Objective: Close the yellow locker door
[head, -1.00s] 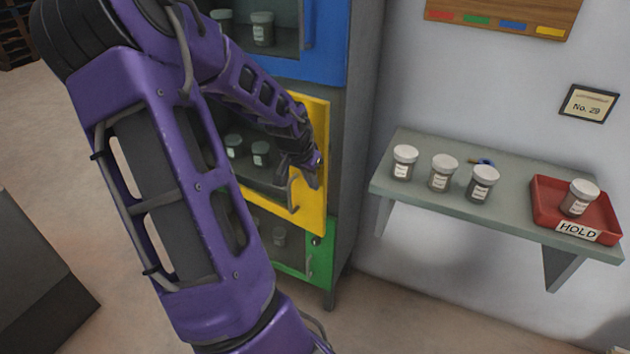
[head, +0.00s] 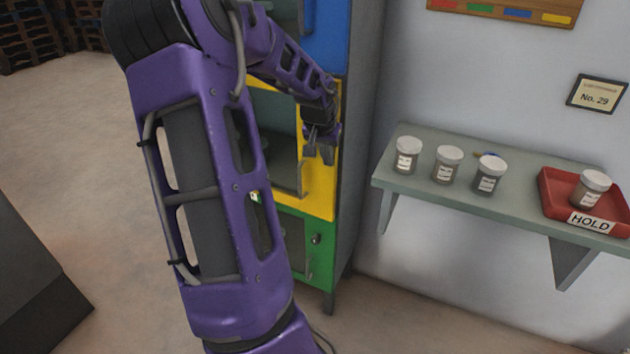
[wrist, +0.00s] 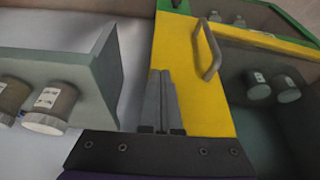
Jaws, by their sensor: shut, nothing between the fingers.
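The yellow locker door (head: 319,195) has a window, a yellow frame and a grey bar handle (head: 299,180). In the head view its right edge lines up closely with the blue and green doors; I cannot tell whether a slim gap remains. In the wrist view the fingers (wrist: 161,73) lie side by side over the yellow frame (wrist: 185,80), beside the handle (wrist: 208,50). I cannot tell whether they touch it. My arm hides the door's left part.
A blue door (head: 328,35) is above and a green door (head: 318,262) below. A grey shelf (head: 400,183) on the right wall holds several jars and a red HOLD tray (head: 548,208). A dark block (head: 35,290) stands at the lower left.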

